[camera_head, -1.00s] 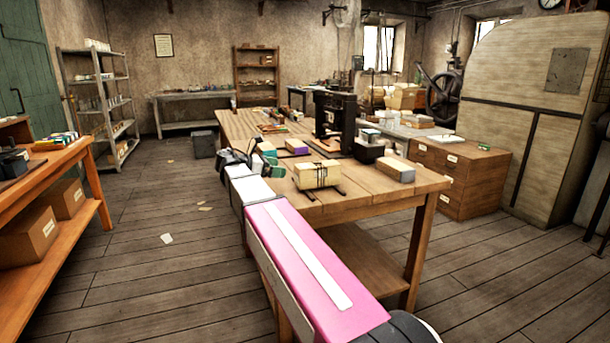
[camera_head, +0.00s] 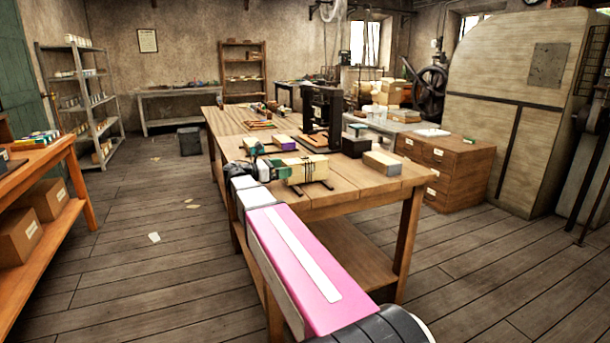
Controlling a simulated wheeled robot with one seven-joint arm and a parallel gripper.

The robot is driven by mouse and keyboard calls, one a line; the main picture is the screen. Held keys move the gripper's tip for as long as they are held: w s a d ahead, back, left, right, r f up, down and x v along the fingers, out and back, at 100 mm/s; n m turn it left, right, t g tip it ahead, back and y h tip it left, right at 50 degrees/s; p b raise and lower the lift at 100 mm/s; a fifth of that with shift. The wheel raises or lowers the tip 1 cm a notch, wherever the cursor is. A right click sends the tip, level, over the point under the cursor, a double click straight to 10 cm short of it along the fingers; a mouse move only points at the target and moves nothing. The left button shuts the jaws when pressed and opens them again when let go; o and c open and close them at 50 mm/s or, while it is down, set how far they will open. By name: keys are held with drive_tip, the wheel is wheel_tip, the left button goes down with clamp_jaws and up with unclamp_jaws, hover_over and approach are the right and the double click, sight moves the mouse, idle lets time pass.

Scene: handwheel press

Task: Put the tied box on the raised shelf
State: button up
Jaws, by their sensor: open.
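The tied box (camera_head: 306,168) is a cream block with dark ties, resting on dark bars near the front edge of the wooden workbench (camera_head: 345,195). My gripper (camera_head: 266,159), with dark and teal parts, is open over the bench at the box's left end. One teal finger overlaps or sits right beside that end; I cannot tell whether it touches. The box is not visibly held. Which surface is the raised shelf is unclear; a brown shelf unit (camera_head: 243,72) stands at the back wall and a grey rack (camera_head: 92,105) at the left.
A black press (camera_head: 321,115) stands on the bench behind the box. A grey block (camera_head: 382,162) and a dark box (camera_head: 355,147) lie to its right, and a purple-topped block (camera_head: 284,142) behind it. An orange bench (camera_head: 50,165) is at left. The floor between is mostly clear.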

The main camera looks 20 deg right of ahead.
drive_tip(key=d, duration=0.4)
drive_tip(key=shift+w+d+f, duration=0.1)
drive_tip(key=shift+d+f, duration=0.1)
drive_tip(key=shift+d, duration=0.05)
drive_tip(key=c, duration=1.1)
drive_tip(key=shift+r, duration=0.2)
